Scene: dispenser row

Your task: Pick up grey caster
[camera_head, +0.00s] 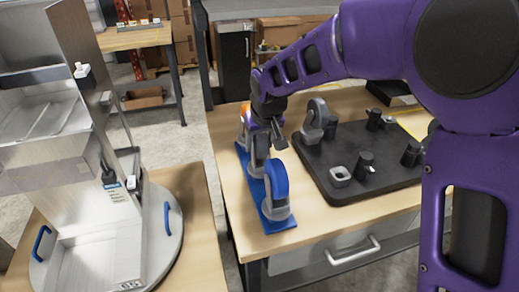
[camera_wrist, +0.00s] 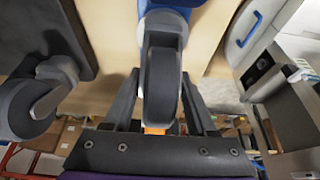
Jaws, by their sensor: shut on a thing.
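A grey caster (camera_head: 258,153) is in the middle of a row on a blue strip (camera_head: 255,190) in the head view. An orange caster (camera_head: 244,112) is behind it and a blue caster (camera_head: 276,190) in front. My gripper (camera_head: 266,138) is over the grey caster and hides part of it. In the wrist view the grey caster's dark wheel (camera_wrist: 162,80) is between the two fingers of my gripper (camera_wrist: 160,95), which is shut on it. Whether the caster touches the strip is hidden.
A black board (camera_head: 345,190) to the right bears another grey caster (camera_head: 317,118), also in the wrist view (camera_wrist: 38,100), and several dark fittings. The wooden table (camera_head: 232,215) has a bare front edge. A metal machine (camera_head: 80,170) stands at the left.

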